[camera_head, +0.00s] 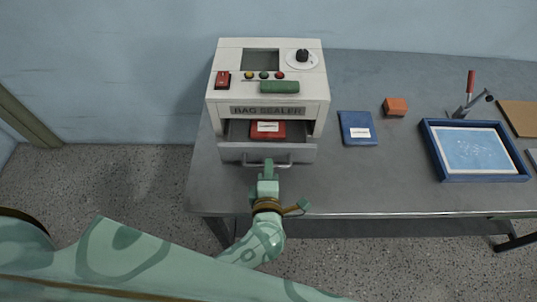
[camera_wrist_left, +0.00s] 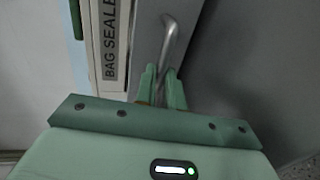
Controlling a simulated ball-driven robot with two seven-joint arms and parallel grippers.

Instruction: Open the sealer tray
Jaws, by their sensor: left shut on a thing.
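The white bag sealer (camera_head: 266,80) stands at the left end of the table. Its grey sealer tray (camera_head: 240,154) is pulled out at the front, and a red packet with a white label (camera_head: 267,131) shows inside. My left gripper (camera_head: 268,168) is at the bar handle (camera_head: 283,164) on the tray's front. In the left wrist view its two fingers (camera_wrist_left: 161,85) are shut on the metal handle (camera_wrist_left: 172,42). The right gripper is not in view.
On the grey table (camera_head: 330,185) lie a blue packet (camera_head: 358,128), an orange block (camera_head: 395,106) and a blue-framed tray (camera_head: 482,178). A red-handled tool (camera_head: 470,83) stands behind that tray.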

